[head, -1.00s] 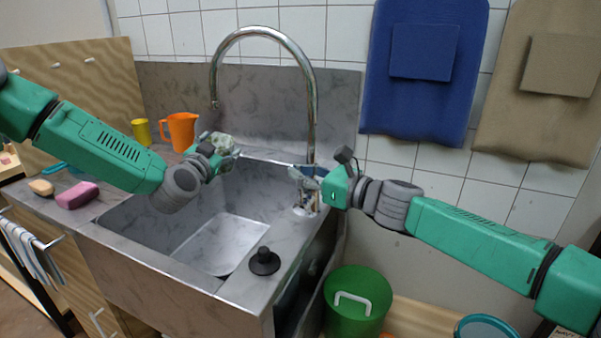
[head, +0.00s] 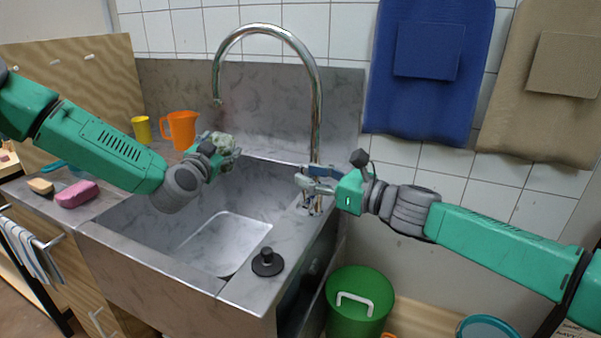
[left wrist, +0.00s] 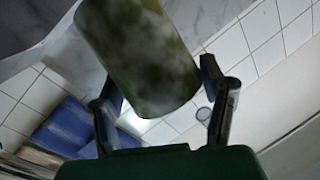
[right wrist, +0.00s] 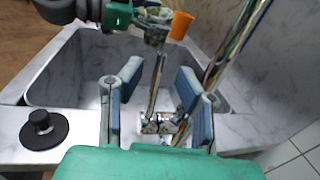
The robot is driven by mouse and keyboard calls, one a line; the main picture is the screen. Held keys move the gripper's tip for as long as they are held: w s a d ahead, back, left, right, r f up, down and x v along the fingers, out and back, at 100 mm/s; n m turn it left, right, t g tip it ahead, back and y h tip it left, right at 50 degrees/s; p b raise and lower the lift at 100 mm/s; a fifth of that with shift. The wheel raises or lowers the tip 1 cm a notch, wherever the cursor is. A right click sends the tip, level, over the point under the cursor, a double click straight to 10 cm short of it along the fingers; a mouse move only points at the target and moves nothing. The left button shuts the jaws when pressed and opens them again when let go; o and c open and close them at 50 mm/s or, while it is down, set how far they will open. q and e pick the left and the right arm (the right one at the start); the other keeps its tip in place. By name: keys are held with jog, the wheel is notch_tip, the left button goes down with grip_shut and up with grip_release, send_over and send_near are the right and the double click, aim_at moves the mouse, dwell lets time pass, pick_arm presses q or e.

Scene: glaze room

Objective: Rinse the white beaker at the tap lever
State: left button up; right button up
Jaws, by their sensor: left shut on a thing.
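The beaker (head: 223,141), white with green mottling, is in my left gripper (head: 229,158), over the back left of the sink and below and beside the spout. It fills the upper middle of the left wrist view (left wrist: 140,50), between the two fingers. The chrome tap (head: 318,95) arches over the sink; I see no water stream. My right gripper (head: 312,180) is at the foot of the tap, pointing left. In the right wrist view its fingers are apart, with a thin metal lever (right wrist: 156,82) and the tap base (right wrist: 160,124) showing between and beyond them. Contact is not visible.
The grey sink (head: 226,240) is empty. A black plug (head: 267,262) sits on its right rim. An orange jug (head: 181,130), a yellow cup (head: 142,129) and a pink sponge (head: 77,194) stand left. A green bin (head: 358,302) is below right.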

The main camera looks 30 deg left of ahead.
jog(key=d, duration=1)
jog(key=shift+s, duration=0.35)
jog(key=shift+f, duration=0.1)
grip_shut()
jog(key=s+a+f+n+t+h, duration=0.2)
jog(key=s+f+n+t+h, duration=0.2)
jog(key=n+t, duration=0.1)
jog(key=s+d+r+n+t+h, duration=0.3)
jog(key=s+r+t, duration=0.15)
jog(key=t, duration=0.25)
jog(key=w+a, duration=0.8)
jog(key=a, duration=0.2)
jog(key=shift+a+f, duration=0.3)
jog(key=shift+a, duration=0.05)
